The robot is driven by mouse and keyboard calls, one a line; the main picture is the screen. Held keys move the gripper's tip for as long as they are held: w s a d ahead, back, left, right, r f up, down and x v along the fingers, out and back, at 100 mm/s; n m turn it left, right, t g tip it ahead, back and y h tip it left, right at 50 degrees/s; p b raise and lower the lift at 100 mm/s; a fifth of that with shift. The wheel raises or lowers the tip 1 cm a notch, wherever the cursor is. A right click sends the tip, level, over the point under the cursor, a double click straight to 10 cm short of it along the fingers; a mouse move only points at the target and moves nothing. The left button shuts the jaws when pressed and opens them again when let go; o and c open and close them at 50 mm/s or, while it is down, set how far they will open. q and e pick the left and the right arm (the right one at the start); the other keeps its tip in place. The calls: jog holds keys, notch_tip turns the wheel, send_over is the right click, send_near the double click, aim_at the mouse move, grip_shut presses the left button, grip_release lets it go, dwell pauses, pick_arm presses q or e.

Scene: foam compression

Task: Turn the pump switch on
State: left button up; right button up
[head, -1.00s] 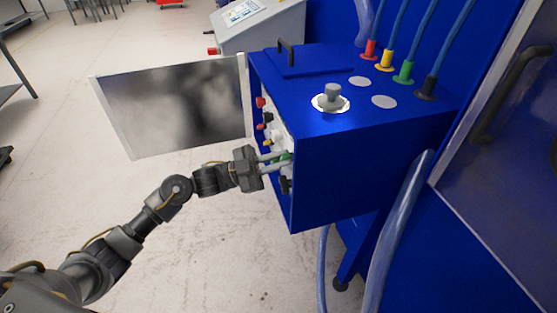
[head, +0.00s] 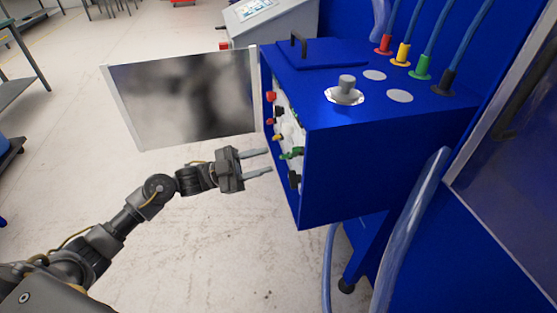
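The blue pump box (head: 385,160) stands right of centre in the head view. Its left face carries a light panel with several small controls, seen at a steep angle: red ones (head: 271,97) at the far end, a yellow one (head: 278,137), a green one (head: 292,153) and a black one (head: 294,180) nearest me. I cannot tell which control is the pump switch. My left gripper (head: 270,162) is open and empty, its two fingers pointing at the panel just left of the green and black controls, apparently apart from them. My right gripper is not in view.
An open metal door (head: 185,98) sticks out left from the box. A grey knob (head: 345,90) and coloured hose fittings (head: 421,67) are on top. A clear hose (head: 410,225) hangs at the right. A grey console (head: 270,22) stands behind.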

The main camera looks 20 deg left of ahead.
pick_arm(q)
jog(key=v, duration=0.3)
jog(key=shift+a+b, duration=0.15)
jog(key=shift+b, duration=0.15)
jog(key=shift+f, duration=0.1)
